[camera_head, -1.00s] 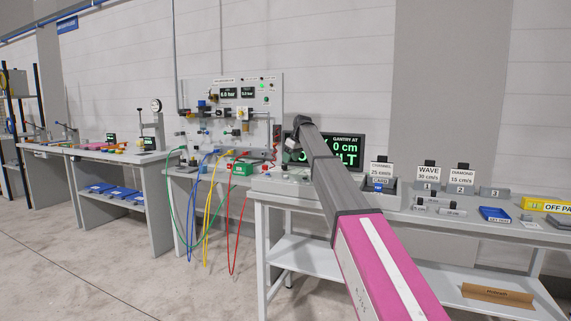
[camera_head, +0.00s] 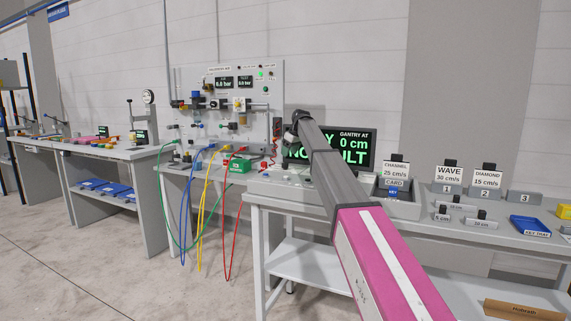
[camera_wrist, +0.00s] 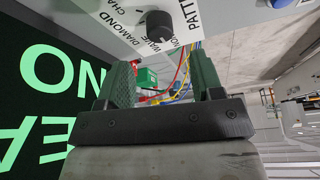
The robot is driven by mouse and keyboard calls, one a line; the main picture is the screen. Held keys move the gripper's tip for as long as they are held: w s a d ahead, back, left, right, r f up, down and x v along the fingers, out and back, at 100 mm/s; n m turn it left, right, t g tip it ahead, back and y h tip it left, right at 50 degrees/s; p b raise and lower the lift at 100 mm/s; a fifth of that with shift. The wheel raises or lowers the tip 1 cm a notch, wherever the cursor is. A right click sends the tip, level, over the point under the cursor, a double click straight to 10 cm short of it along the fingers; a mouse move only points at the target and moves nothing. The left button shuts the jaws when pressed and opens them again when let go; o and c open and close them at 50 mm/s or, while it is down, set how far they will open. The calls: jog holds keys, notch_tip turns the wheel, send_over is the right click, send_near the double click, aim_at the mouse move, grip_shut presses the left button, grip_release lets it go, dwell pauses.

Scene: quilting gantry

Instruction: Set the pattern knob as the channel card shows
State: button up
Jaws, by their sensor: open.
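The dark round pattern knob (camera_wrist: 159,26) sits on a grey panel (camera_wrist: 118,14) at the top of the wrist view. Labels DIAMOND, WAVE and part of CHANNEL are around it, and PATT… is printed beside it. I cannot tell which label it points to. My gripper (camera_wrist: 161,62) is open, with its two green fingers apart and nothing between them. The knob shows beyond the fingertips, apart from them. In the head view, the channel card (camera_head: 396,170) reads CHANNEL 25 cm/s and stands in a holder marked CARD (camera_head: 408,206). My arm hides the knob there.
A black screen (camera_head: 362,148) with green text stands behind my arm and fills the left of the wrist view (camera_wrist: 45,110). WAVE (camera_head: 449,174) and DIAMOND (camera_head: 487,177) cards stand to the right, near a blue tray (camera_head: 530,225). Coloured hoses (camera_head: 200,215) hang at the left.

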aim_at(285, 165)
jog(key=x, duration=0.6)
jog(key=shift+a+f, duration=0.15)
jog(key=shift+f, duration=0.2)
jog(key=c, duration=0.9)
